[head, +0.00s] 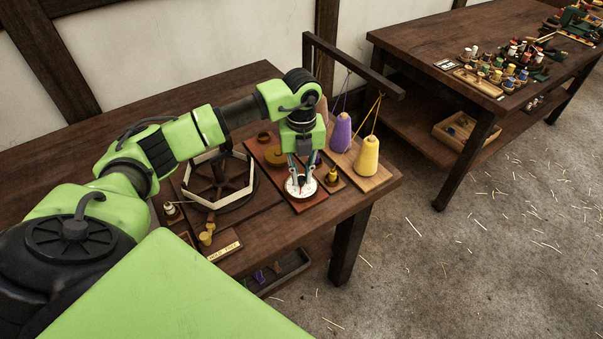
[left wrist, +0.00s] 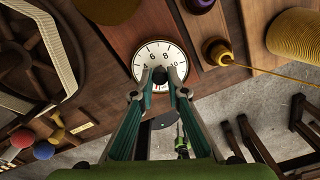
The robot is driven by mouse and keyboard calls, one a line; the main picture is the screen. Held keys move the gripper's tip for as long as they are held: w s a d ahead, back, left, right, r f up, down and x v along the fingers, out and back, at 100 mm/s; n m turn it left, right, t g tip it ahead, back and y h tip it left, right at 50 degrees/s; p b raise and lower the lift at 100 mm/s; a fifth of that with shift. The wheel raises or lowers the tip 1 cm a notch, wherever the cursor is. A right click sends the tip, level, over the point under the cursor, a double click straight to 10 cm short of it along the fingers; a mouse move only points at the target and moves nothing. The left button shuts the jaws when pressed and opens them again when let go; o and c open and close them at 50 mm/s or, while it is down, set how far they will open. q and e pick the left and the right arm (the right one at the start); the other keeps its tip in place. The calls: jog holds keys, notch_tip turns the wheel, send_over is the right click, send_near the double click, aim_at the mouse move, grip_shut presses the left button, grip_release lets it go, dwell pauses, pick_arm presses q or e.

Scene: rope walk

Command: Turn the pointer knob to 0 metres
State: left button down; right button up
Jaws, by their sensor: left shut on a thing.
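The white dial (head: 303,187) with printed numbers sits on a reddish-brown board near the front edge of the table. In the left wrist view the dial (left wrist: 148,58) shows the numbers 4, 6, 8 and 10 on its visible part. The dark pointer knob (left wrist: 159,74) is at the dial's middle, between my fingertips. My left gripper (head: 299,185) points down over the dial and is shut on the knob. The knob's pointer is mostly hidden by the fingers, so I cannot tell its reading. My right gripper is not in view.
Purple (head: 341,132) and yellow (head: 367,155) cones stand right of the dial under a dark wooden frame. A wheel with a pale rim (head: 219,178) lies to the left. A second table (head: 417,44) holds many small items. Straw-strewn floor is open at the right.

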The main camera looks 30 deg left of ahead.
aim_at(301, 177)
pick_arm(q)
jog(key=shift+r+n, duration=0.1)
jog(key=shift+n, duration=0.8)
jog(key=shift+w, duration=0.1)
jog(key=c, duration=2)
grip_release()
notch_tip(301, 177, up, 12)
jog(key=shift+f, duration=0.1)
